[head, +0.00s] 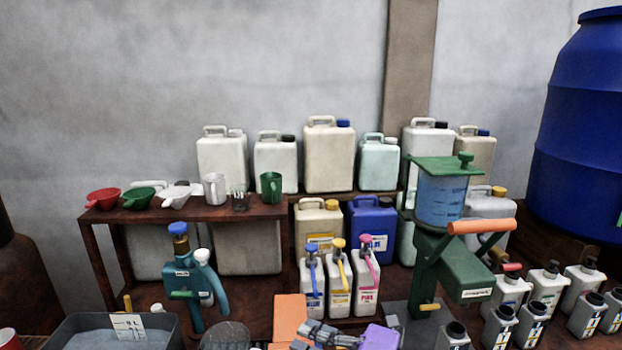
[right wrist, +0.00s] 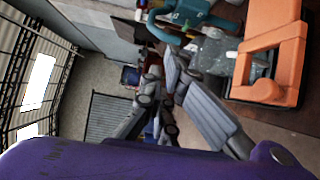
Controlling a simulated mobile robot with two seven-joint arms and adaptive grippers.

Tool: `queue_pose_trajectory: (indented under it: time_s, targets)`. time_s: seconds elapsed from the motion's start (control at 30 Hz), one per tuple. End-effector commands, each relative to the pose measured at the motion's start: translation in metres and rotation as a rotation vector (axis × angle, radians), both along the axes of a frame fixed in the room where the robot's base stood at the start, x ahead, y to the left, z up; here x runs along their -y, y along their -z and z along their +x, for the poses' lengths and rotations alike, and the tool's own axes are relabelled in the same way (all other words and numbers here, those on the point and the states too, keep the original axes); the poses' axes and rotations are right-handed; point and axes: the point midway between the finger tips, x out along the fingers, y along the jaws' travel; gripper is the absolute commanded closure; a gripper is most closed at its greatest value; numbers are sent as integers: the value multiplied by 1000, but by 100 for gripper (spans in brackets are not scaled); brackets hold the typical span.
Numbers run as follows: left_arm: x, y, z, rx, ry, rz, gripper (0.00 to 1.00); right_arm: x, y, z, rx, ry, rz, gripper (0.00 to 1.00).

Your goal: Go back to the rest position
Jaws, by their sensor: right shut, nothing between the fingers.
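My right gripper (head: 320,333) shows at the bottom middle of the head view, grey, with my purple arm at its right. It is shut and empty. In the right wrist view, its grey fingers (right wrist: 162,82) come together near the middle, with nothing held. It is in front of the three white bottles with coloured pump tops (head: 339,288). An orange object (head: 290,316) is just left of it in the head view. An orange piece with a handle (right wrist: 272,50) shows at the right of the wrist view. My left gripper is not in view.
A green stand with a blue, lidded vessel (head: 442,203) stands right of the gripper. A teal hand tool (head: 182,280) and a grey tray (head: 95,332) are at left. Canisters, jugs and funnels fill the wooden shelf (head: 225,212). Several small bottles (head: 548,285) and a blue barrel (head: 580,125) are at right.

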Motion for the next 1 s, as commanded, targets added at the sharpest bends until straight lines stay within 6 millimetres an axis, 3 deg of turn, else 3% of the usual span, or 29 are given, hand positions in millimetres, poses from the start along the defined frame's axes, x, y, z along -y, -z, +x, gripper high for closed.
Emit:
queue_pose_trajectory:
  time_s: [0.07, 0.13, 0.27, 0.4, 0.47, 0.6, 0.7, 0.8, 0.9, 1.0]
  targets:
    - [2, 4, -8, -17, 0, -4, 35, 20, 16, 9, -198, 207, 219, 100]
    - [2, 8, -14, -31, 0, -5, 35, 48, 44, 12, -380, 389, 377, 100]
    - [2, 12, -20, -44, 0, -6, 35, 101, 122, -13, -717, 697, 602, 100]
    - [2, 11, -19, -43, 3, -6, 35, 142, 203, -72, -1018, 954, 772, 100]
    - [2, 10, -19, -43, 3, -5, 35, 154, 233, -104, -1130, 1050, 838, 100]
    - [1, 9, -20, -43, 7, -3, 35, 177, 288, -188, -1332, 1247, 982, 100]
    - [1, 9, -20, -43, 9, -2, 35, 189, 311, -240, -1396, 1354, 1044, 100]
    - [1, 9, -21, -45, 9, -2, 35, 194, 325, -277, -1431, 1427, 1061, 100]
    - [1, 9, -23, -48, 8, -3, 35, 195, 332, -298, -1452, 1459, 1059, 100]
    - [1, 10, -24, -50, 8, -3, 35, 196, 335, -305, -1457, 1469, 1052, 100]
